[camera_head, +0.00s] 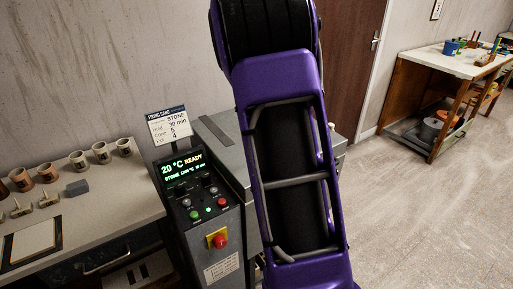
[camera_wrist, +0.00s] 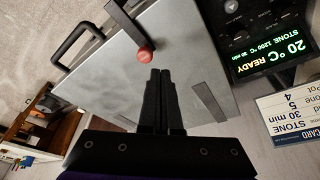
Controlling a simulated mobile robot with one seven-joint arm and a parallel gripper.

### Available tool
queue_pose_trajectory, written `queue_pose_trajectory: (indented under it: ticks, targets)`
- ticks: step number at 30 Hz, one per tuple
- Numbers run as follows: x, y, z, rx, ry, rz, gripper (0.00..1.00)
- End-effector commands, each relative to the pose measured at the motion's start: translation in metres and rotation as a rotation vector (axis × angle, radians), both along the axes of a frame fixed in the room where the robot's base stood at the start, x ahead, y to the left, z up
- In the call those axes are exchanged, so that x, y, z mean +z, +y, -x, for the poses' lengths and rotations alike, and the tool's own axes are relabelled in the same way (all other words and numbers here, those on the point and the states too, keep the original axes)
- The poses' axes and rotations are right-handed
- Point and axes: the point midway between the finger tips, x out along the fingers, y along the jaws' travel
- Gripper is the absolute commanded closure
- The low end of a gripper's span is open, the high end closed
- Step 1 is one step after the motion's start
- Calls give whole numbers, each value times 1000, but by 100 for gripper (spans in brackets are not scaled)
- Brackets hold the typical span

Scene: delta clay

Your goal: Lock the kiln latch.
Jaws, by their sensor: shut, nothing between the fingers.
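The grey kiln (camera_head: 222,150) stands behind my purple arm, which hides most of it in the head view. In the wrist view its flat grey lid (camera_wrist: 185,40) shows at a tilt. The latch, a dark bar (camera_wrist: 124,22) with a red knob (camera_wrist: 145,56) at its end, lies across the lid's edge. My gripper (camera_wrist: 161,74) is shut and empty, its fingertips close to the knob; I cannot tell whether they touch it. In the head view my gripper is hidden. A black handle (camera_wrist: 75,40) sticks out from the kiln's side.
The control panel (camera_head: 205,195) reads 20 °C READY, with a red emergency button (camera_head: 220,241) below. A firing card (camera_head: 167,124) stands behind it. A bench (camera_head: 100,205) with mugs is left; a wooden table (camera_head: 440,70) stands back right. Floor at right is clear.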

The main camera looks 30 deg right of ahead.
Motion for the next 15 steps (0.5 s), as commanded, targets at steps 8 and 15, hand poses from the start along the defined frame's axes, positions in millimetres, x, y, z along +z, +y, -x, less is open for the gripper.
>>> queue_pose_trajectory:
  ticks: [8, 15]
  targets:
    - [64, 11, 16, 0, -3, 1, 100]
    - [90, 16, 23, 1, 0, 2, 100]
